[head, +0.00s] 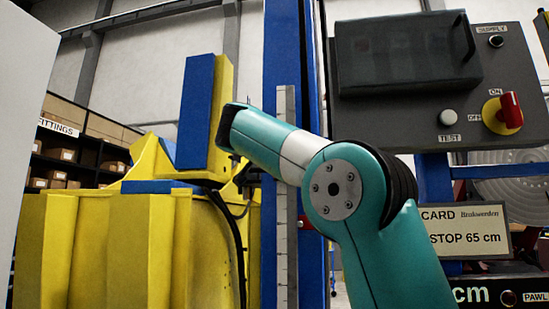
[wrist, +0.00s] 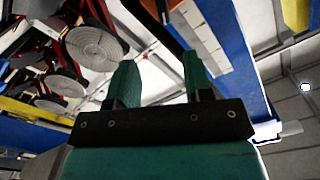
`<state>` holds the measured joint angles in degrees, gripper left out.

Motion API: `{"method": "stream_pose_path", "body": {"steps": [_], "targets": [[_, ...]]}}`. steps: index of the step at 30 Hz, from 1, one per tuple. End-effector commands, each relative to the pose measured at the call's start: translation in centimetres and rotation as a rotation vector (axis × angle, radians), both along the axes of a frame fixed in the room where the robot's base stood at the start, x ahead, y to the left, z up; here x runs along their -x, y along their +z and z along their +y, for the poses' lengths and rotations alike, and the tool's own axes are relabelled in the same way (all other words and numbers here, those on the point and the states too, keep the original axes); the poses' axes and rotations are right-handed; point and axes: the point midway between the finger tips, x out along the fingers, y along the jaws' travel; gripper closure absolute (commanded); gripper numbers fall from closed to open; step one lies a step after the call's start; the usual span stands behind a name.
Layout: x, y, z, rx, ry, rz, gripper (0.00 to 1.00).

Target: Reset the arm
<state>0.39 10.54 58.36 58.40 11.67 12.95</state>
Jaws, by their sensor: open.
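My gripper (wrist: 160,80) shows in the wrist view, with its two teal fingers apart above a dark palm block. Nothing is between the fingers. In the head view my teal arm rises from the lower right, bends at a round grey joint cap and reaches left. Its dark far end is in front of the yellow and blue positioner (head: 197,115); the fingers cannot be made out there. I cannot tell whether the arm touches the positioner.
A blue column (head: 283,60) with a scale strip (head: 287,240) stands behind my arm. A dark control panel (head: 400,115) with a red rotary switch (head: 509,112) is at the right, above a "STOP 65 cm" card (head: 465,230). Shelves (head: 75,150) stand far left. Round discs (wrist: 95,48) show in the wrist view.

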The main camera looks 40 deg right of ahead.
Motion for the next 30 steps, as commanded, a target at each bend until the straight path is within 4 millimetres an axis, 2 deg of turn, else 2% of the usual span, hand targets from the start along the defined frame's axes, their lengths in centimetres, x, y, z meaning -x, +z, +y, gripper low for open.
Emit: {"method": "stream_pose_path", "body": {"steps": [11, 14, 16, 17, 20, 23, 24, 26, 27, 29, 30], "targets": [[-0.1, 0.0, 0.0, 0.001, 0.003, 0.002, 0.53], [-0.8, -0.7, 0.9, 0.006, 0.047, 0.038, 0.53], [-2.3, -2.3, 2.5, 0.016, 0.131, 0.11, 0.53], [-2.9, -3.3, 3.6, 0.02, 0.18, 0.151, 0.53], [-5.0, -8.1, 8.2, 0.037, 0.387, 0.328, 0.53], [-5.5, -14.0, 13.7, 0.049, 0.613, 0.518, 0.53], [-5.1, -16.5, 15.7, 0.053, 0.698, 0.591, 0.53], [-4.0, -20.1, 18.8, 0.055, 0.825, 0.696, 0.53], [-2.9, -22.5, 20.7, 0.056, 0.907, 0.764, 0.53], [-0.9, -25.9, 23.5, 0.056, 1.027, 0.863, 0.53], [0.7, -28.2, 25.2, 0.054, 1.106, 0.928, 0.53]]}}
